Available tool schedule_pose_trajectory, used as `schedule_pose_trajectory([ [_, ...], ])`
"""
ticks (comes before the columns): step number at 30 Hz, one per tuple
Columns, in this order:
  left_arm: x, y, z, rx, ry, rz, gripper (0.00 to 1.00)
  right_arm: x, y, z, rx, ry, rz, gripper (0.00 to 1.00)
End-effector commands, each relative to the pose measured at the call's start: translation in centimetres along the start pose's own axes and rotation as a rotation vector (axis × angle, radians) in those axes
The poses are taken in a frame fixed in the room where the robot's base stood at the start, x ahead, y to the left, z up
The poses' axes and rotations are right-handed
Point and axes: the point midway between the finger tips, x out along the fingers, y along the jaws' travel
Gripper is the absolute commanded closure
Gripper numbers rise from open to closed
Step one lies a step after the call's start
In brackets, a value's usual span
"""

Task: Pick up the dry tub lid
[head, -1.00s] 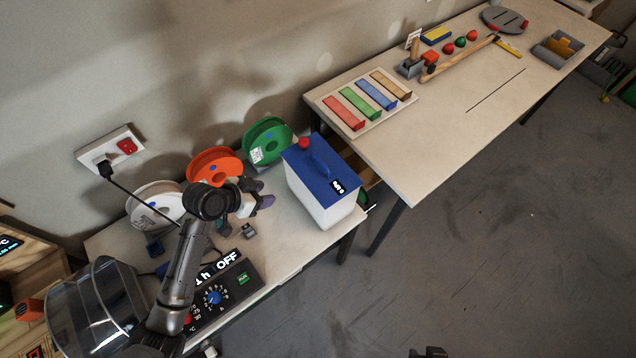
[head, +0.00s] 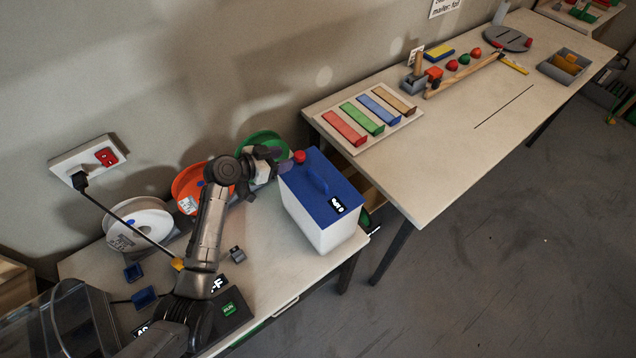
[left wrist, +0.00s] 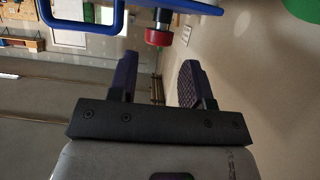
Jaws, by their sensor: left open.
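My left gripper (head: 277,158) is just left of the lid's back left corner, near the knob, and covers part of the green spool. In the left wrist view, my left gripper (left wrist: 158,78) has its fingers apart with nothing between them. The red knob (left wrist: 158,38) is beyond the fingertips there, and a blue loop (left wrist: 85,18) is at the top. My right gripper is not seen.
White (head: 140,222), orange (head: 188,190) and green (head: 262,137) spools stand along the wall left of the tub. A cable runs from the wall socket (head: 88,162). A second bench (head: 440,160) to the right holds coloured bars and tools.

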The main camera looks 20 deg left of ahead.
Motion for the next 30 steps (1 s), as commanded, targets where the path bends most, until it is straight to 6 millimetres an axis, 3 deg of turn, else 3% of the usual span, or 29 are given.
schedule_pose_trajectory([
  [8,1.6,0.1,-0.1,0.0,0.0,0.001,0.55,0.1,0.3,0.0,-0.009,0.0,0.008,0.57],
  [19,5.8,0.1,-0.2,-0.002,-0.001,0.001,0.55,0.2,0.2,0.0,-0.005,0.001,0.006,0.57],
  [30,6.5,0.2,-0.3,0.001,-0.001,0.0,0.55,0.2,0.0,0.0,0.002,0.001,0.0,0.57],
])
